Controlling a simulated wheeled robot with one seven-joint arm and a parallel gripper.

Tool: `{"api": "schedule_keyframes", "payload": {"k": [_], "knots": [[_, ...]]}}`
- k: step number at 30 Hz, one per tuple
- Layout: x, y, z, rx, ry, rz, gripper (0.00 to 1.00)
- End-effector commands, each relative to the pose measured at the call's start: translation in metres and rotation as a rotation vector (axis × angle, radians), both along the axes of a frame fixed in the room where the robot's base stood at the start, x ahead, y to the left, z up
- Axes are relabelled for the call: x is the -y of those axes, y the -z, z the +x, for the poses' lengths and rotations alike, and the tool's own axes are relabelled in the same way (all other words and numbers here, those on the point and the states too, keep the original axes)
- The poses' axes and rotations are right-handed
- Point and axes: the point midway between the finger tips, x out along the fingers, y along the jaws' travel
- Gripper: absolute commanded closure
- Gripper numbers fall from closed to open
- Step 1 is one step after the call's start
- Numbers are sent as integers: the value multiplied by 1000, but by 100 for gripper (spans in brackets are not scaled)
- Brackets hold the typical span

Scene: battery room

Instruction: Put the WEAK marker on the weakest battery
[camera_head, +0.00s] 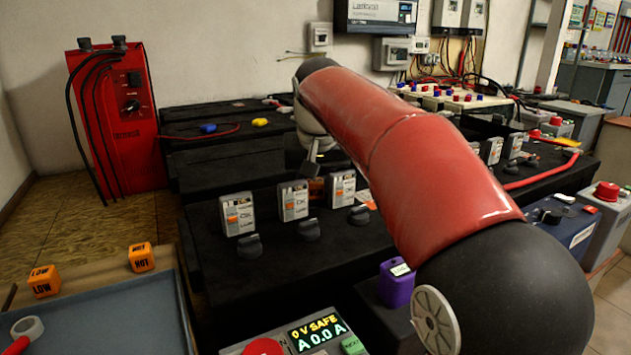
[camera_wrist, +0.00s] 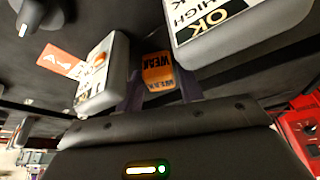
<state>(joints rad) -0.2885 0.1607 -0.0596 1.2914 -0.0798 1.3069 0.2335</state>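The orange WEAK marker (camera_wrist: 157,70) is a small block with black lettering, seen between my gripper's two dark fingers (camera_wrist: 162,88) in the wrist view. The fingers lie close along both its sides and look shut on it. In the head view the marker (camera_head: 316,188) is a small shaded patch below my gripper (camera_head: 311,164), between two meters on the black batteries. Three meters with white-orange faces stand in front: left (camera_head: 238,214), middle (camera_head: 293,201) and right (camera_head: 342,188). Their readings are too small to read. Whether the marker touches the battery top is unclear.
Orange LOW (camera_head: 44,281) and HOT (camera_head: 141,257) blocks stand by the blue-grey tray (camera_head: 95,315). A tall red charger (camera_head: 120,120) stands back left. A tester showing "0 V SAFE" (camera_head: 316,330) is in front. Black knobs (camera_head: 308,230) stand near the meters. My arm hides much of the right side.

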Motion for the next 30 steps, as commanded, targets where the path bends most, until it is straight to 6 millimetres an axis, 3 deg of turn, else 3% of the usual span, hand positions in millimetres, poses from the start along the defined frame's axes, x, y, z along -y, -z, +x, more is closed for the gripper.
{"api": "schedule_keyframes", "payload": {"k": [18, 30], "knots": [[0, -102, -40, 3, 0, 1, 63], [0, -113, -46, 0, 0, 0, 63]]}}
